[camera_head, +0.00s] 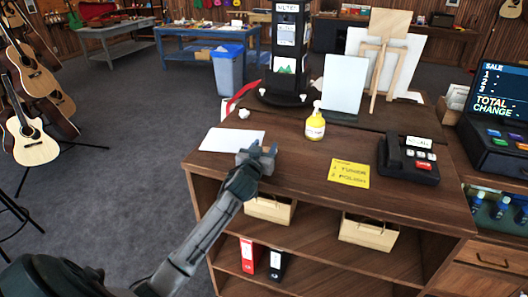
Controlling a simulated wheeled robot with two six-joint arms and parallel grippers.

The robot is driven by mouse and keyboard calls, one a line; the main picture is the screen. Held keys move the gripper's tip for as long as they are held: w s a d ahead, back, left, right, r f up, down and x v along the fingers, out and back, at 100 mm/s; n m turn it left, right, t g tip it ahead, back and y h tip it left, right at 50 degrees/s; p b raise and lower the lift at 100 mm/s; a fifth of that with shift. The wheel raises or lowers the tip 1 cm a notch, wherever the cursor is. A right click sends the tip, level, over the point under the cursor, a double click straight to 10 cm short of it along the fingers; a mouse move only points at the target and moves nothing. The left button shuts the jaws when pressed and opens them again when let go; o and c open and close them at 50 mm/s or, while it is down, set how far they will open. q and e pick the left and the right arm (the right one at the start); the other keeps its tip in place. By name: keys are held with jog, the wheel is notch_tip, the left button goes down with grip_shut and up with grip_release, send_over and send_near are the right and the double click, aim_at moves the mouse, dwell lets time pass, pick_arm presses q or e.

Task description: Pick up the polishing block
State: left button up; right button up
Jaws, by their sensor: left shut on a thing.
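My left gripper (257,154) reaches in from the lower left to the front left of the wooden counter. It is shut on a small grey block, the polishing block (262,162), which is largely covered by the fingers. I cannot tell whether the block touches the counter top. A white sheet of paper (228,140) lies just left of the gripper. My right gripper is not in view.
A dark display stand (288,60) rises behind. Guitars (33,140) stand at left; the counter front around the note is clear.

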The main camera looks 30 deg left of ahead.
pick_arm(q)
jog(key=b+v, duration=0.6)
jog(key=v, duration=1.2)
jog(key=shift+d, duration=0.15)
jog(key=s+d+f+m+h, duration=0.1)
jog(key=d+f+m+h, duration=0.35)
jog(key=d, duration=1.25)
jog(key=s+f+n, duration=0.1)
jog(key=s+f, duration=0.4)
jog(key=f, duration=0.3)
jog(key=shift+t, duration=0.3)
jog(key=shift+n, duration=0.25)
